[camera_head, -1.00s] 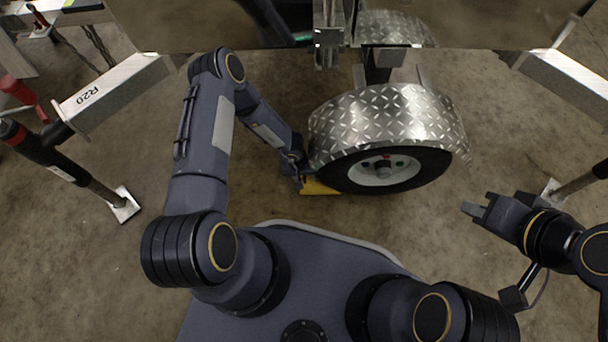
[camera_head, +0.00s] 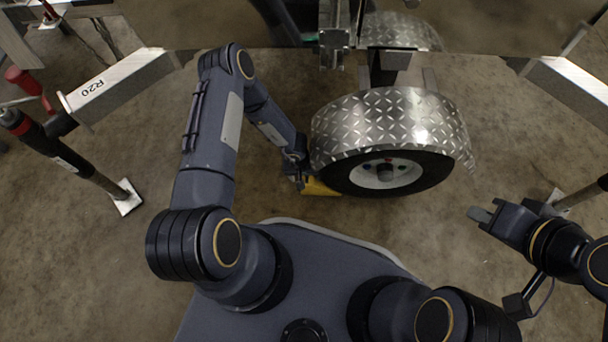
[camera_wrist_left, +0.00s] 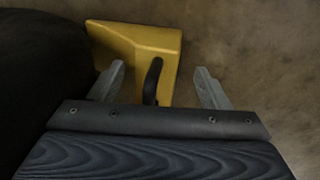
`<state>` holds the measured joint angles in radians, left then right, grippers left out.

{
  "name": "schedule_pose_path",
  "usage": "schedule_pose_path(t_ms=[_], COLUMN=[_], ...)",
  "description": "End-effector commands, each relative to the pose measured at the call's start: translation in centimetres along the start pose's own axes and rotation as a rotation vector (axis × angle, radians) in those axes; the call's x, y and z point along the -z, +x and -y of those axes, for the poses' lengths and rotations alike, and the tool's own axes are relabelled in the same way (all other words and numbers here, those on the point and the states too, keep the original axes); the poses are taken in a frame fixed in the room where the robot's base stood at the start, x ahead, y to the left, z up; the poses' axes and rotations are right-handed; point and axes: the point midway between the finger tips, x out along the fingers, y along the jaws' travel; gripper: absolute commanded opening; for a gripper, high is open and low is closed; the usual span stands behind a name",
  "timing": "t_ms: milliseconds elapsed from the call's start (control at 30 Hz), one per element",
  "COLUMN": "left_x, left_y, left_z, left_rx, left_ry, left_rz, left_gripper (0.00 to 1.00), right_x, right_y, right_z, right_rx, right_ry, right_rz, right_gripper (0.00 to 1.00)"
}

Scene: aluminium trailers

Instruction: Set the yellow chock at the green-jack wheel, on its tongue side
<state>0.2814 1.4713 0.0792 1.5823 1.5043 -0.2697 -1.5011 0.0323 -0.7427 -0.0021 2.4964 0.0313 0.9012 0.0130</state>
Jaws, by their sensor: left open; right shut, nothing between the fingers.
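The yellow chock (camera_head: 320,188) lies on the floor at the left foot of the wheel (camera_head: 386,172), under a silver tread-plate fender (camera_head: 388,120). In the left wrist view the chock (camera_wrist_left: 140,42) borders the dark tyre (camera_wrist_left: 40,65); I cannot tell whether they touch. My left gripper (camera_head: 300,182) is at the chock. In its wrist view the open fingers (camera_wrist_left: 160,72) stand either side of the chock's black handle (camera_wrist_left: 153,80), apart from it. My right gripper (camera_head: 480,214) is shut and empty, right of the wheel.
A jack with a red top (camera_head: 70,158) stands at left below the beam marked R20 (camera_head: 120,85). Another jack leg (camera_head: 580,195) stands at right. The trailer body (camera_head: 240,22) hangs over the back. A small green strip (camera_head: 309,37) shows beneath it. Floor between wheel and right gripper is clear.

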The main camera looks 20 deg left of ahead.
Motion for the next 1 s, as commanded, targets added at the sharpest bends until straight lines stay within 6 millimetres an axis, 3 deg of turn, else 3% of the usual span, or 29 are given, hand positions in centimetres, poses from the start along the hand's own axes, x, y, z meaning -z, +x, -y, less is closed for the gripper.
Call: schedule_pose_path(t_ms=[33, 267, 500, 700, 1000], left_x=[-0.5, -0.5, -0.7, -0.7, -0.8], left_y=[0.4, -1.1, -5.4, -7.8, -8.4], left_z=[-3.4, -3.1, -2.1, -1.3, -0.8], left_rx=[-0.063, -0.057, -0.035, -0.021, -0.012], left_ry=[0.001, 0.001, -0.003, -0.006, -0.008], left_rz=[0.007, 0.006, 0.001, -0.005, -0.007], left_gripper=[0.71, 0.71, 0.71, 0.71, 0.71], right_x=[-0.1, 0.4, 1.9, 2.6, 2.8], right_y=[0.3, -0.8, -3.7, -5.2, -5.6], right_z=[-0.1, 0.4, 1.7, 2.4, 2.5], right_rx=[0.000, 0.000, 0.000, 0.000, 0.000], right_ry=[0.000, 0.000, 0.000, 0.000, 0.000], right_rz=[0.000, 0.000, 0.000, 0.000, 0.000], right_gripper=[0.00, 0.00, 0.00, 0.00, 0.00])
